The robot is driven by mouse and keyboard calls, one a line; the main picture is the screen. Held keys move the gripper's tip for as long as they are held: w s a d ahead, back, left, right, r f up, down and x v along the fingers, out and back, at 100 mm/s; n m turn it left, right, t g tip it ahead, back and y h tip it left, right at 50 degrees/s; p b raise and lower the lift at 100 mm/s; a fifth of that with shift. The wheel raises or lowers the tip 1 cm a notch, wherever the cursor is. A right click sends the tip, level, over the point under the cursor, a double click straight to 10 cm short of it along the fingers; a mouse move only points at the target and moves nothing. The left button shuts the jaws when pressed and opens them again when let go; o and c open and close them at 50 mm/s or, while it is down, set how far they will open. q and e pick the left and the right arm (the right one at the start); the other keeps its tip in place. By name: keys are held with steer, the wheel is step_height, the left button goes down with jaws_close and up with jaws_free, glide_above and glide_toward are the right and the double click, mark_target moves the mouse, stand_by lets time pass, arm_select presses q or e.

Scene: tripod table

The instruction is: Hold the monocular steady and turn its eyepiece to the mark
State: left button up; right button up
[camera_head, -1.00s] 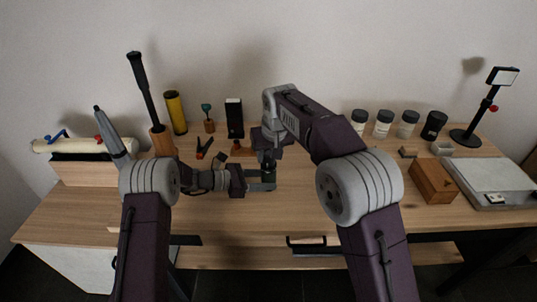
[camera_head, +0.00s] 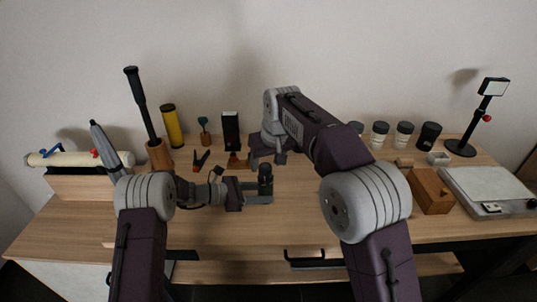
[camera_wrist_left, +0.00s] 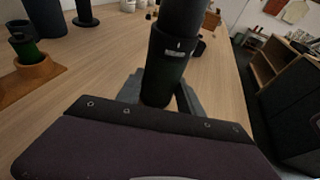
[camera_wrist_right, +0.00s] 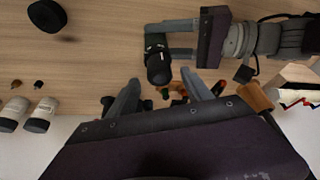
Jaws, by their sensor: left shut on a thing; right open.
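The black monocular (camera_head: 265,176) stands upright in my left gripper (camera_head: 262,192), which is shut around its lower barrel. In the left wrist view the monocular (camera_wrist_left: 168,68) shows a small pale mark on its side between the fingers. In the right wrist view the monocular (camera_wrist_right: 158,65) shows its top end, with pale marks near the rim. My right gripper (camera_head: 267,158) is open and empty, behind and a little above the monocular, apart from it. Its two spread fingers (camera_wrist_right: 160,90) show in the right wrist view.
A wooden box (camera_head: 430,191) and a grey scale-like device (camera_head: 490,187) stand at the right. Several white and black jars (camera_head: 404,134) stand at the back right. A yellow cylinder (camera_head: 172,126) and a black block (camera_head: 231,130) stand behind. The table front is clear.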

steer(key=v, duration=0.8)
steer(key=shift+r, duration=0.3)
steer(key=shift+s, duration=0.1)
arm_select(q)
steer(key=o, duration=1.1)
steer(key=shift+c, duration=0.2)
